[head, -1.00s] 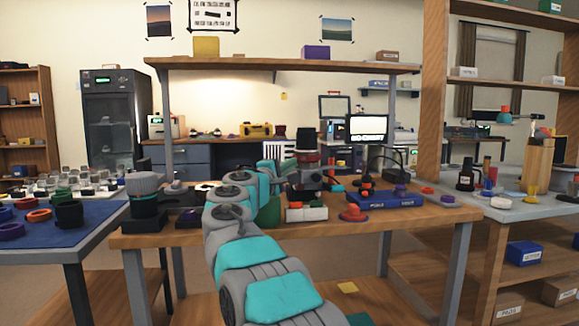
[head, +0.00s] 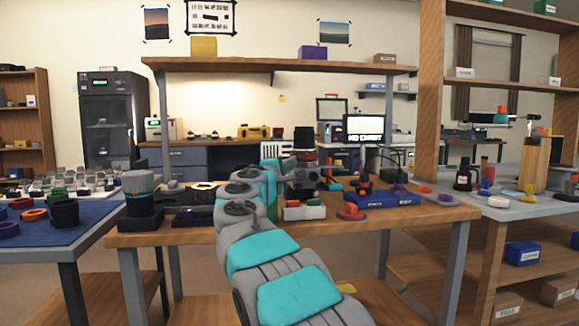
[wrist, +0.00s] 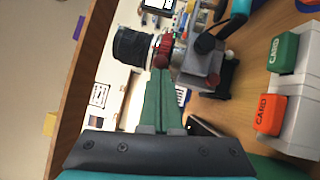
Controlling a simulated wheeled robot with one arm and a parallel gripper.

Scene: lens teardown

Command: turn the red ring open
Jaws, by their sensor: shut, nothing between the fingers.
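The lens has a black ribbed barrel (wrist: 132,46) and a red ring (wrist: 163,50) near the fixture side. It is mounted at a grey fixture (wrist: 200,68) on the bench. In the head view the black barrel (head: 304,138) stands upright above the red ring (head: 304,158), partly crowded by my arm. My gripper (wrist: 160,72) has its green fingers together, with nothing between them. The fingertips are right at the red ring's near edge in the wrist view; I cannot tell whether they touch it.
A white tray (head: 304,213) with green and orange CARD blocks (wrist: 270,115) sits beside the fixture. A blue box (head: 382,199) and a red knobbed part (head: 351,212) lie to the right. A dark stand with a grey top (head: 140,200) is at the bench's left end.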

